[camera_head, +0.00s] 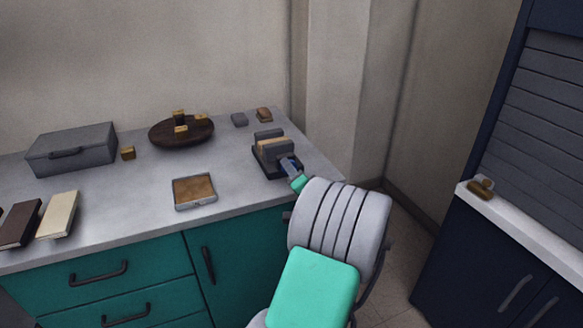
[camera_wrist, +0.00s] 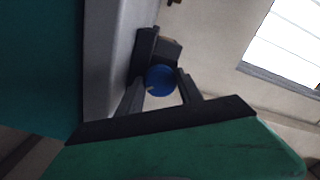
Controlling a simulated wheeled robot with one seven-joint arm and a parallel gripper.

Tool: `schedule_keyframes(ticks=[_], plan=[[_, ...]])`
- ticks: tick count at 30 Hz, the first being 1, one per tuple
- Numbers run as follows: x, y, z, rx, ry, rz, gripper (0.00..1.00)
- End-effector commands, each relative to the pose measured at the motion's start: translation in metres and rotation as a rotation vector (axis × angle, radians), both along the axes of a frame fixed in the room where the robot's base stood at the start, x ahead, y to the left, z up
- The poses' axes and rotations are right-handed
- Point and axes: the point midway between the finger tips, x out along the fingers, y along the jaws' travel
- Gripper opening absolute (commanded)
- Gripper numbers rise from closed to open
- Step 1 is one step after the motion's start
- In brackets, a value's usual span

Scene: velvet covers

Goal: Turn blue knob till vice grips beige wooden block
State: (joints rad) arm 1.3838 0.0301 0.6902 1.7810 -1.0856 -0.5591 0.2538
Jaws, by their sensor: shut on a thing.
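The vice (camera_head: 266,158) stands at the right end of the grey counter, with dark grey jaws on a black base. The beige wooden block (camera_head: 272,146) sits between its jaws; I cannot tell whether they press on it. The blue knob (camera_wrist: 160,80) is on the vice's near side and also shows as a small patch in the head view (camera_head: 287,163). My gripper (camera_wrist: 161,84) is shut on the blue knob, with one finger on each side. In the head view my arm hides part of the knob. In the wrist view the block cannot be made out.
A grey case (camera_head: 72,150), a dark round board (camera_head: 181,133) with small wooden pieces, and a shallow tray (camera_head: 194,190) stand on the counter. Two small blocks lie behind the vice. Dark cabinets (camera_head: 500,240) stand at right. The counter's front edge is below my arm.

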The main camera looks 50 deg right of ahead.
Motion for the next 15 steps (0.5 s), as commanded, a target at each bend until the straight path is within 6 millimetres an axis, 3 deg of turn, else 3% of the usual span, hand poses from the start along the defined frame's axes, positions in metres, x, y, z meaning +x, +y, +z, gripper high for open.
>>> schedule_keyframes(ticks=[15], plan=[[-0.0002,0.0002,0.0003,0.261,-0.152,0.000,0.03]])
